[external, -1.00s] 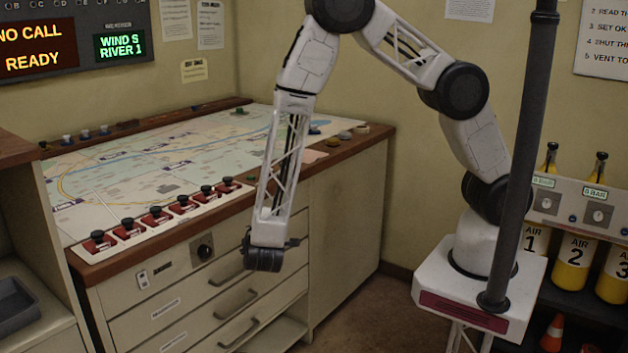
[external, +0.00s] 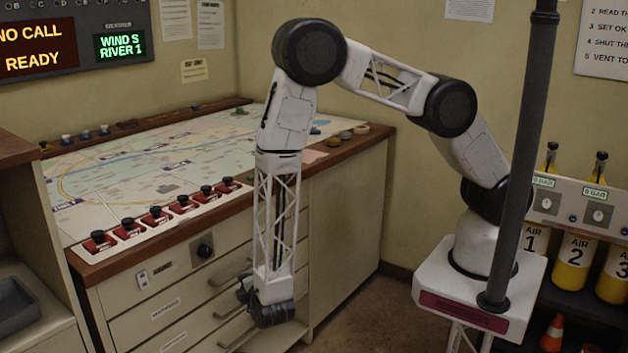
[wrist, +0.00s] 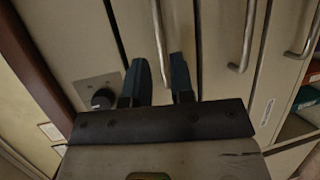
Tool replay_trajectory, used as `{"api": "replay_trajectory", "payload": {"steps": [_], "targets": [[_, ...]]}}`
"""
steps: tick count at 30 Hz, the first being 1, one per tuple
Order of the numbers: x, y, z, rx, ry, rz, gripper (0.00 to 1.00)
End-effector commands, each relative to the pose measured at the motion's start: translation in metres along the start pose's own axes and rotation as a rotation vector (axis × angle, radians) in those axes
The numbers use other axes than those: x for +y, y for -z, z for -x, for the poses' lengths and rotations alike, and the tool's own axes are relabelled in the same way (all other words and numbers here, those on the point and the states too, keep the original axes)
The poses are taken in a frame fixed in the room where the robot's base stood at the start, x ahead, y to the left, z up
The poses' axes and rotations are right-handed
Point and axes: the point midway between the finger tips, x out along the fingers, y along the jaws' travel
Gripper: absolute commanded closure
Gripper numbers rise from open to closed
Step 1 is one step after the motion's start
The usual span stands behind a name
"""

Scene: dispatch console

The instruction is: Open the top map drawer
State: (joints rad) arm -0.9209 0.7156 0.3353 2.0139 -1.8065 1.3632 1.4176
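The top map drawer (external: 185,296) is in the cream cabinet under the map table and looks shut. Its bar handle (external: 228,271) shows left of my arm in the external view. In the wrist view the handle nearest the black knob (wrist: 160,40) runs up between my two dark fingers (wrist: 158,82). My gripper (external: 244,291) is open, with a gap between the fingers and nothing seen clamped. It is close to the drawer fronts. I cannot tell whether the fingers touch the handle or reach around it.
More drawers with bar handles (wrist: 243,40) lie below. A dark vertical pole (external: 522,160) stands at the right.

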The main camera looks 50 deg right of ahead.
Motion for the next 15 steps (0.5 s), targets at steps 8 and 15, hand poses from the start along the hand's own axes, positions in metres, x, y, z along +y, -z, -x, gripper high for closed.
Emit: {"api": "replay_trajectory", "payload": {"steps": [8,15], "targets": [[0.000,0.000,-0.011,-0.001,0.000,0.000,0.78],[0.000,-0.001,-0.034,-0.002,0.000,0.000,0.78]]}}
